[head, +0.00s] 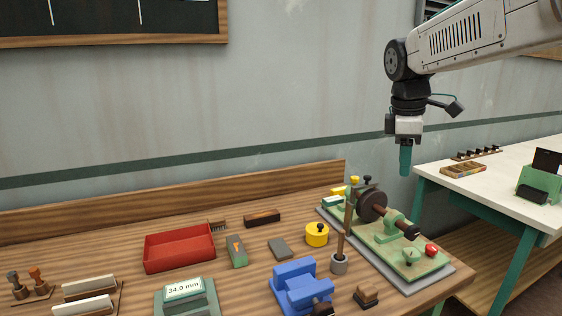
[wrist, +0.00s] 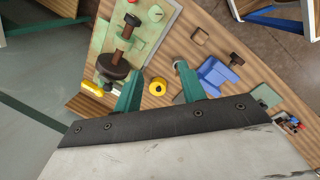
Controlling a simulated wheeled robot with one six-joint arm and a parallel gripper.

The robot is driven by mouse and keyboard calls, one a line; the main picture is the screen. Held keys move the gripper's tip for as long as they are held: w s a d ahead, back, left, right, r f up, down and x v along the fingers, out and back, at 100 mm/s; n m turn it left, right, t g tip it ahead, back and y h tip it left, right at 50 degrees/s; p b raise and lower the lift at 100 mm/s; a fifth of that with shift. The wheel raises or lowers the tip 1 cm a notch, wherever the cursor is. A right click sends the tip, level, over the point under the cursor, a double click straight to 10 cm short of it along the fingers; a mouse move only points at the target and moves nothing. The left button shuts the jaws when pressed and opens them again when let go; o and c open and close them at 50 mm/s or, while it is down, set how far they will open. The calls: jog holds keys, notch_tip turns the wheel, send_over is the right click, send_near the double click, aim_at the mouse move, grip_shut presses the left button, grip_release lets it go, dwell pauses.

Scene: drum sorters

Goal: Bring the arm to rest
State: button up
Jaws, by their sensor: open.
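My gripper (head: 405,158) hangs from my arm at the upper right of the head view, pointing down. It is in the air above the right end of the wooden bench (head: 120,249), apart from everything. In the wrist view its two green fingers (wrist: 158,88) stand apart with nothing held between them. Below it the wrist view shows the bench top, with a yellow round container (wrist: 157,86) seen between the fingers.
The bench holds a green machine (head: 390,235) with a dark wheel, a blue vise (head: 300,285), a red tray (head: 180,248) and a gauge reading 34.0 mm (head: 185,292). A white table (head: 500,170) stands at the right. The air around my gripper is clear.

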jog(key=s+f+m, duration=0.3)
jog(key=s+m, duration=0.1)
jog(key=s, duration=0.6)
jog(key=s+f+m+y, duration=0.1)
jog(key=s+f+m, duration=0.3)
jog(key=s, duration=0.7)
jog(key=s+f+m, duration=0.3)
jog(key=s+m, duration=0.2)
jog(key=s, duration=0.5)
jog(key=shift+s+a+f+y, duration=0.25)
jog(key=shift+a+f+y, duration=0.05)
jog(key=shift+f, duration=0.1)
